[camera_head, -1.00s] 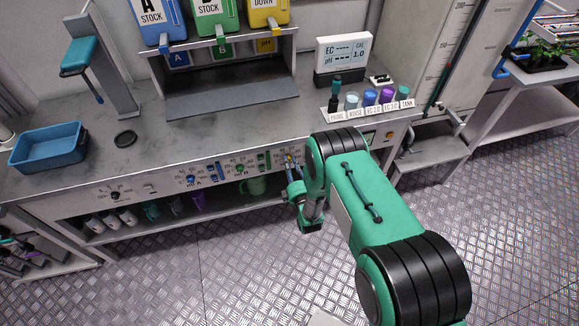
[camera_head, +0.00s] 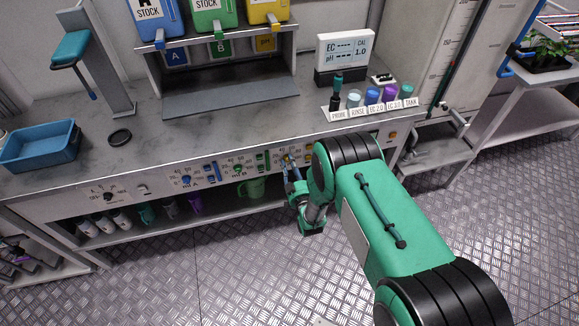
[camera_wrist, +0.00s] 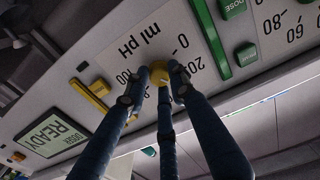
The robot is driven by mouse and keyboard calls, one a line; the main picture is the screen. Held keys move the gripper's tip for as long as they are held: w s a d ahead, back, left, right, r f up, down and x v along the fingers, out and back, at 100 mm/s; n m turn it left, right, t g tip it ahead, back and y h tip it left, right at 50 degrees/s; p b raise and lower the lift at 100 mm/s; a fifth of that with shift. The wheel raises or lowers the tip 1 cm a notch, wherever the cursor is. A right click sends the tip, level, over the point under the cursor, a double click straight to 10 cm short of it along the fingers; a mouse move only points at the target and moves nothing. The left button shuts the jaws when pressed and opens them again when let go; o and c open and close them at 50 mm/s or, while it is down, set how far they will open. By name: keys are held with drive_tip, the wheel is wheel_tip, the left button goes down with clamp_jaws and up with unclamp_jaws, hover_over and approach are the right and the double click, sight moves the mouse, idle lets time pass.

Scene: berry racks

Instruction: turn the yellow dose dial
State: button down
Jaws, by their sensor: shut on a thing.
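The yellow dose dial (camera_wrist: 159,70) is on the bench's front panel, beside the "ml pH" scale in the wrist view. My gripper (camera_wrist: 160,75) has its blue fingers closed around the dial, with fingertips touching its sides. The fingers cover part of the dial, and its exact pointing is hard to read. In the head view my gripper (camera_head: 291,170) is at the panel, right of the green dial (camera_head: 240,169), and the yellow dial is mostly hidden there.
A yellow slider (camera_wrist: 90,95) and a green slider (camera_wrist: 211,40) flank the dial. A display (camera_wrist: 51,134) reads "DOSER READY". The blue dial (camera_head: 186,180) is farther left on the panel. A shelf (camera_head: 150,229) with bottles and mugs lies below. Open floor lies in front.

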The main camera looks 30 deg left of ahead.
drive_tip(key=shift+m+b, duration=0.3)
drive_tip(key=shift+m, duration=0.6)
drive_tip(key=c, duration=1.5)
unclamp_jaws()
drive_tip(key=shift+o, duration=0.2)
drive_tip(key=shift+s+d, duration=0.1)
drive_tip(key=v, duration=1.1)
drive_tip(key=shift+s+d, duration=0.25)
drive_tip(key=shift+w+r, duration=0.1)
